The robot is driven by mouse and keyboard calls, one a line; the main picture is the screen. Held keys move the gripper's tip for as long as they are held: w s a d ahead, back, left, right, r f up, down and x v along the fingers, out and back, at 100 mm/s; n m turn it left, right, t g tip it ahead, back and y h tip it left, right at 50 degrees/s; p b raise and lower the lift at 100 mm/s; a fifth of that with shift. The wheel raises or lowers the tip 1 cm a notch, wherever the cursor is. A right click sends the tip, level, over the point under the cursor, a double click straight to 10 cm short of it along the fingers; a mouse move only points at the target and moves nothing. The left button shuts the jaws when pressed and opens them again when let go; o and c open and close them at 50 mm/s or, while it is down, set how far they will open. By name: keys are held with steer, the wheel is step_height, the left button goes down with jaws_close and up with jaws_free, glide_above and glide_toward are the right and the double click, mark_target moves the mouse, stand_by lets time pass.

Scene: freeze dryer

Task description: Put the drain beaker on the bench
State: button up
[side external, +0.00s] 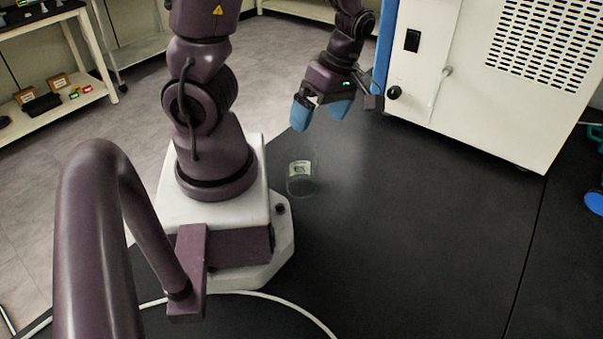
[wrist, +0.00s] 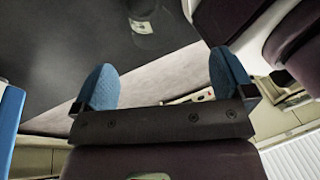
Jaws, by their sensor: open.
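The drain beaker (side external: 300,179) is a clear glass vessel with a pale label. It stands upright on the black bench (side external: 430,230), just right of my arm's white base in the side view. In the wrist view the beaker (wrist: 143,22) shows at the top, partly cut off by the frame edge. My gripper (side external: 322,115) has blue fingertips and is open and empty. It is above the bench near its far edge, beyond the beaker and apart from it. In the wrist view the two blue fingers (wrist: 160,85) are spread wide with nothing between them.
The white freeze dryer (side external: 470,90) with a vented side stands at the back right, close to my gripper. The bench in front of it is largely clear. A blue object (side external: 594,202) lies at the right edge.

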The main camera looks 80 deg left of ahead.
steer(key=a+n, duration=0.1)
steer(key=n, duration=1)
glide_toward(299, 162)
steer(key=s+d+f, duration=0.1)
steer(key=s+d, duration=0.1)
steer(key=d, duration=0.1)
steer(key=shift+w+x, duration=0.15)
steer(key=shift+x, duration=1.4)
steer(key=shift+w+x, duration=0.1)
steer(key=shift+x, duration=1.5)
steer(key=c, duration=1.1)
steer(key=shift+o, duration=0.2)
